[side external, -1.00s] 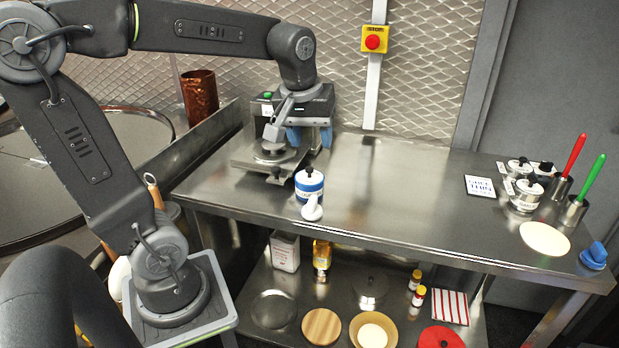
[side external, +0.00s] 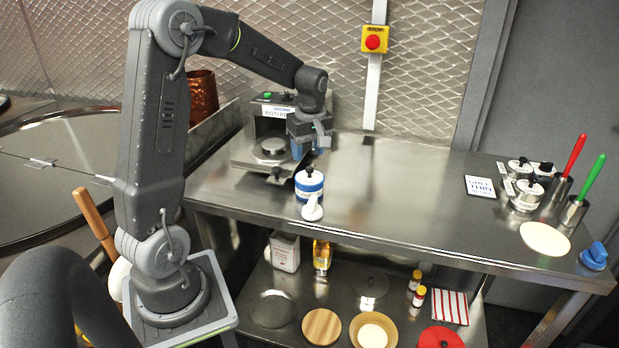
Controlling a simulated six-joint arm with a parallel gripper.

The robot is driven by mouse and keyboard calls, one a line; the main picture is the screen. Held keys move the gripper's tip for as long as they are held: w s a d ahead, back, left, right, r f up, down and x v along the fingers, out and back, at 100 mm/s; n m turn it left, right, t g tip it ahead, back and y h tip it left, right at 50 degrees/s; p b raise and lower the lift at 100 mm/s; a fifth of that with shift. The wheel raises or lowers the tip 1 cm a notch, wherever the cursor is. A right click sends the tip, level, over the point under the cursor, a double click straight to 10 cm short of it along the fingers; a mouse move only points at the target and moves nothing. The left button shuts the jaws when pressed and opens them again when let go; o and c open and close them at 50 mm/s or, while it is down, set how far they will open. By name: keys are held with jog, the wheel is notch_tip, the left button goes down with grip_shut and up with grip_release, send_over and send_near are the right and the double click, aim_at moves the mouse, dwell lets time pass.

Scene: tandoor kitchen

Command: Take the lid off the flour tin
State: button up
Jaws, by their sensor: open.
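A blue-and-white tin (side external: 309,190), which looks like the flour tin, stands upright near the front edge of the steel table. Its lid (side external: 309,178) is on and has a dark knob on top. The tin's label is partly hidden and I cannot read it. My gripper (side external: 306,153) hangs above and behind the tin, pointing down with its blue fingers apart. It is open and empty, and appears clear of the lid.
A white scoop-like thing (side external: 312,208) is right in front of the tin. The roti press (side external: 271,150) stands behind left. Several small lidded tins (side external: 527,195) and cups with red and green handles are at the right. The middle of the steel table (side external: 400,195) is clear.

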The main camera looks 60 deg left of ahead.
aim_at(310, 168)
jog(key=shift+w+f, duration=0.2)
jog(key=shift+f, duration=2.65)
jog(key=shift+c, duration=0.5)
grip_shut()
